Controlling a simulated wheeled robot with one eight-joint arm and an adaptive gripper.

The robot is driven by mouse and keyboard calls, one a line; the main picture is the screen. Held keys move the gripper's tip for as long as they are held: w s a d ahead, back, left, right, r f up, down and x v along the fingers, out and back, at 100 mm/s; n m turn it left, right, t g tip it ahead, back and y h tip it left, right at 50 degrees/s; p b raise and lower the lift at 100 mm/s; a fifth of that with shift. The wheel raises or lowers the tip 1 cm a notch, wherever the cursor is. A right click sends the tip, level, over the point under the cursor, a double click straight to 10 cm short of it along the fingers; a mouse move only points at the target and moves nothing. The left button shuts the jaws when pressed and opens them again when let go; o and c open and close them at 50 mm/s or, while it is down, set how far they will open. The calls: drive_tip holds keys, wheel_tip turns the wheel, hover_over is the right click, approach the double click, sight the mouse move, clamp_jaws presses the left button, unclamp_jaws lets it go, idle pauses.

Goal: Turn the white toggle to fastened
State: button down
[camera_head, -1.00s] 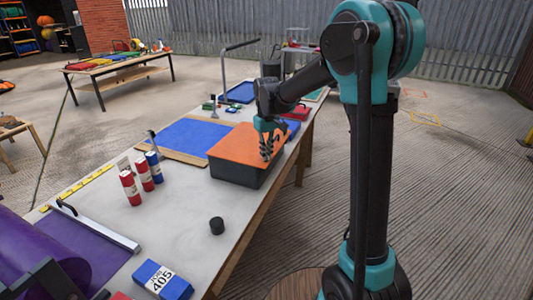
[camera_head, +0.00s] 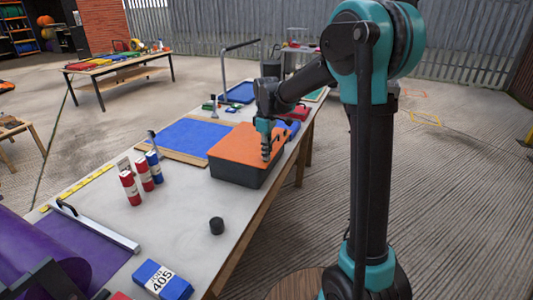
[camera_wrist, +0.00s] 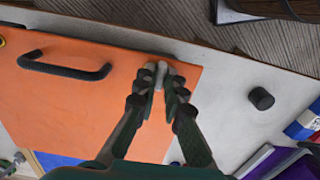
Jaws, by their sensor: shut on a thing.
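The white toggle (camera_wrist: 161,72) shows in the wrist view near the edge of an orange lid (camera_wrist: 75,105). My gripper (camera_wrist: 158,88) has its fingertips around the toggle and is shut on it. In the head view my gripper (camera_head: 266,150) points down onto the orange-topped dark box (camera_head: 235,172), near its right side. The fingers hide the toggle there. I cannot tell the toggle's exact turn angle.
A dark handle (camera_wrist: 65,65) stands on the lid. A black knob-like cylinder (camera_head: 217,226) stands on the table, apart from the box. The table between the box and the cylinder is clear.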

idle(0.4)
drive_tip(key=c, duration=1.6)
unclamp_jaws()
drive_tip(key=shift+r, duration=0.1)
wheel_tip(320, 180, up, 12)
drive_tip(key=shift+f, duration=0.1)
